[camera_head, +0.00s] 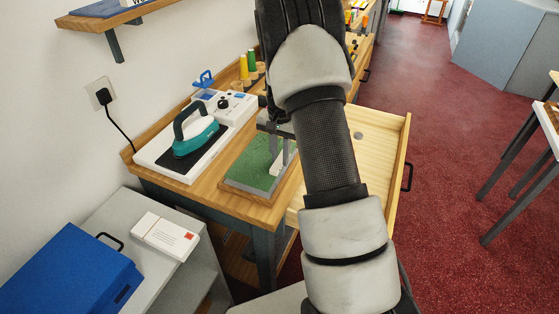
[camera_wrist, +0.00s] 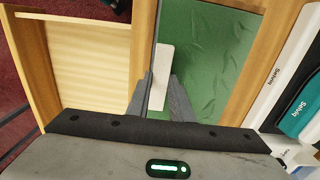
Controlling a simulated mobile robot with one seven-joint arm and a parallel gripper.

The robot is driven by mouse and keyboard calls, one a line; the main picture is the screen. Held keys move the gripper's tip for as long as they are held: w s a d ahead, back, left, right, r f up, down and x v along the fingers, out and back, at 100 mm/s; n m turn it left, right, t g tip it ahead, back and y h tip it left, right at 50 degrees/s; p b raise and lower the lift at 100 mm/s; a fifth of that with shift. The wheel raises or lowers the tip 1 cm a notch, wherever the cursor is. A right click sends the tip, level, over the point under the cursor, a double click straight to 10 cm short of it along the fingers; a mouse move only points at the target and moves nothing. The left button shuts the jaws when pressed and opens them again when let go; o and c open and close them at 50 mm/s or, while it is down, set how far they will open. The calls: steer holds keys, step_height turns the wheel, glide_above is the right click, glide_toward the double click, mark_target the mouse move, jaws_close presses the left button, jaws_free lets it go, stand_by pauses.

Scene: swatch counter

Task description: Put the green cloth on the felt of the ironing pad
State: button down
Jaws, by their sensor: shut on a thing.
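The green cloth (camera_head: 250,160) lies spread, slightly wrinkled, over the grey felt of the ironing pad (camera_head: 262,184) on the wooden counter. The cloth fills most of the wrist view's middle (camera_wrist: 205,75), between the pad's wooden edges. A white strip (camera_wrist: 163,62) runs along the cloth's left edge there and appears to belong to it. My gripper (camera_head: 279,166) is low over the pad's right side, and its grey fingers (camera_wrist: 159,88) are shut on the white strip at the cloth's edge. My arm hides the pad's far right part in the head view.
Thread spools (camera_head: 247,65) stand behind. A blue case (camera_head: 65,270) and a white box (camera_head: 165,237) are at front left.

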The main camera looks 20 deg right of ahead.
steer(key=shift+f, duration=1.1)
steer(key=c, duration=1.6)
jaws_free()
steer(key=shift+f, duration=0.15)
steer(key=shift+o, duration=0.2)
